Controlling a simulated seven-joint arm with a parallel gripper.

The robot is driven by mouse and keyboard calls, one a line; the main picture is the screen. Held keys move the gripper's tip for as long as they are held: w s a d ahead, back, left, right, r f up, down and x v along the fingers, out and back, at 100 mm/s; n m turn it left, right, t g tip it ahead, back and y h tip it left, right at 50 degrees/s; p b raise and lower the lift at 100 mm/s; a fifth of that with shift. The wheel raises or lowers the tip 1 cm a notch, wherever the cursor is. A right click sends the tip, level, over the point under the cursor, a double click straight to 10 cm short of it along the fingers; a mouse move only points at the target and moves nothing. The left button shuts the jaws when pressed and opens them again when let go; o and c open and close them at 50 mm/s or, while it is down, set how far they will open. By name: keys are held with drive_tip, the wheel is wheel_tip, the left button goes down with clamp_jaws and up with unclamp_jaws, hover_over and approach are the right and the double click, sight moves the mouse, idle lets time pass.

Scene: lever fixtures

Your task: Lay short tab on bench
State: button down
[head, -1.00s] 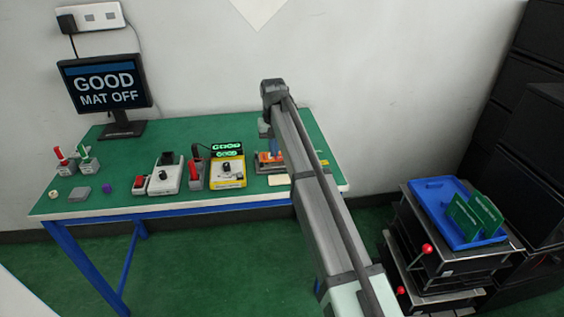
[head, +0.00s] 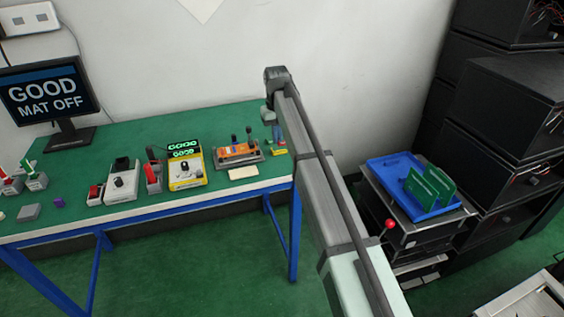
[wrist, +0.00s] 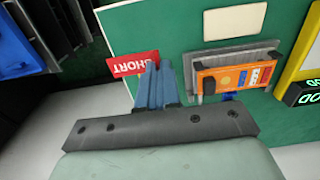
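The short tab is a small red label reading SHORT, upside down in the wrist view (wrist: 126,65). My gripper (wrist: 155,72) has blue fingers close together, and the tab sits at their tips, sticking out mostly to the left. The tab overlaps the edge of the green bench (wrist: 140,30) in this view; its height above the bench is hard to tell. In the head view my gripper (head: 276,133) is small, near the bench's right end, partly hidden by my arm.
An orange board on a grey fixture (head: 238,151) lies left of my gripper, with a cream card (head: 243,173) in front. A yellow box (head: 187,172) stands further left. A blue tray with green boards (head: 395,177) is off the bench to the right.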

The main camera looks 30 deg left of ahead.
sight(277, 165)
drive_tip(key=shift+f, duration=4.7)
drive_tip(key=shift+f, duration=0.1)
drive_tip(key=c, duration=1.4)
unclamp_jaws()
drive_tip(key=shift+o, duration=0.2)
wheel_tip(277, 165, up, 12)
drive_tip(key=shift+r, duration=0.15)
